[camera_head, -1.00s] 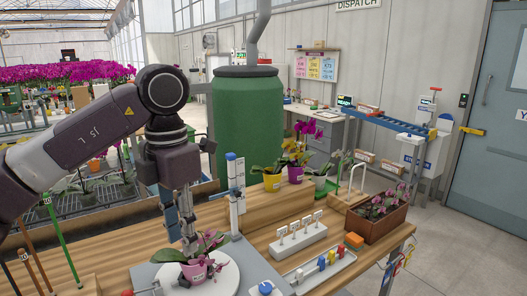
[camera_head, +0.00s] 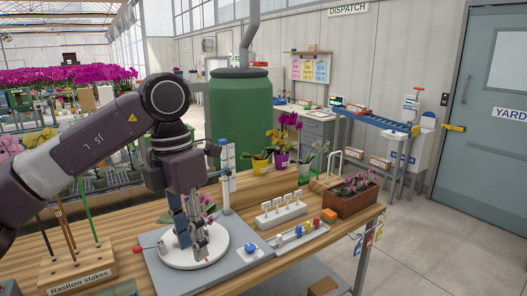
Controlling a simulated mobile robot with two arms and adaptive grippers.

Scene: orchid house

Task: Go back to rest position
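My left gripper (camera_head: 194,236) hangs with its fingers pointing down in front of the round white turntable (camera_head: 217,245) on the bench. Its fingers cover most of what stands on the turntable. Some pink blossom (camera_head: 208,201) shows beside the fingers. The pink pot seen earlier is mostly hidden now. I cannot tell whether the fingers are apart or closed, or whether they touch anything. My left arm reaches in from the left edge, bent at the elbow. My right gripper is not in view.
Right of the turntable on the wooden bench stand a white label rack (camera_head: 281,214), a tray of coloured pieces (camera_head: 301,238) and a brown planter (camera_head: 352,199). A stake block (camera_head: 78,268) is at the front left. Potted orchids stand behind. Open floor (camera_head: 455,235) lies to the right.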

